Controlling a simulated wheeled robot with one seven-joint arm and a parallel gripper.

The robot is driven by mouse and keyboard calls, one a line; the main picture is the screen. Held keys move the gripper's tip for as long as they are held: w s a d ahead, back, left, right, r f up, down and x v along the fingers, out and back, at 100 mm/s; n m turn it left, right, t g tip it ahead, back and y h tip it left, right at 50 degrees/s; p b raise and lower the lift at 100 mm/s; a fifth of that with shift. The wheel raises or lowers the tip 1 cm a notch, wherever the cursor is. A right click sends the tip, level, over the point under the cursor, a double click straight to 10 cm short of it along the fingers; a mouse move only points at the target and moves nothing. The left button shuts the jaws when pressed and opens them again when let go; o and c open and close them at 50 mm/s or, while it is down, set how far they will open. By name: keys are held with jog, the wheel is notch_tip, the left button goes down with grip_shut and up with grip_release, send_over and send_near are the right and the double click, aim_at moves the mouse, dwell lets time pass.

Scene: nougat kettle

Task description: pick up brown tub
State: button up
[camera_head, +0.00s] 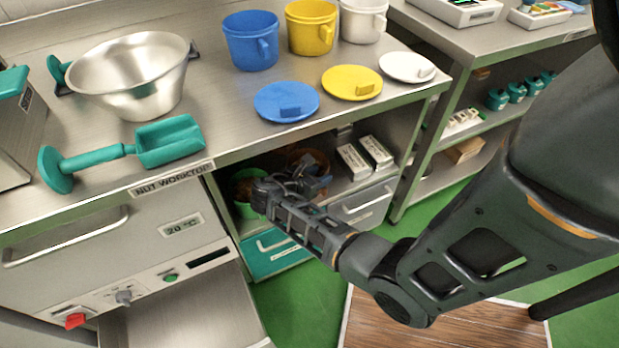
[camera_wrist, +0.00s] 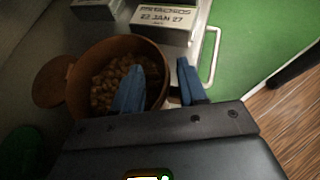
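The brown tub (camera_wrist: 82,88) stands on the shelf under the nut worktop and holds nuts. A brown rounded piece (camera_wrist: 52,82) shows at its left side in the wrist view. In the head view the tub (camera_head: 318,158) is mostly hidden behind my gripper (camera_head: 318,184). In the wrist view my gripper (camera_wrist: 160,86) has its blue fingers apart. The left finger is over the tub's inside and the right finger is outside its right wall, so they straddle the wall. I cannot tell whether either touches it.
A green tub (camera_head: 243,192) stands left of the brown one. White labelled boxes (camera_head: 365,157) stand to the right on the shelf. The worktop (camera_head: 225,115) overhangs the shelf. Blue (camera_head: 251,42), yellow (camera_head: 311,27) and white (camera_head: 362,20) tubs stand on top.

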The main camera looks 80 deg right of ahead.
jog(key=c, duration=0.7)
grip_shut()
jog(key=shift+a+f, duration=0.1)
jog(key=shift+f, duration=0.05)
dwell(0.4)
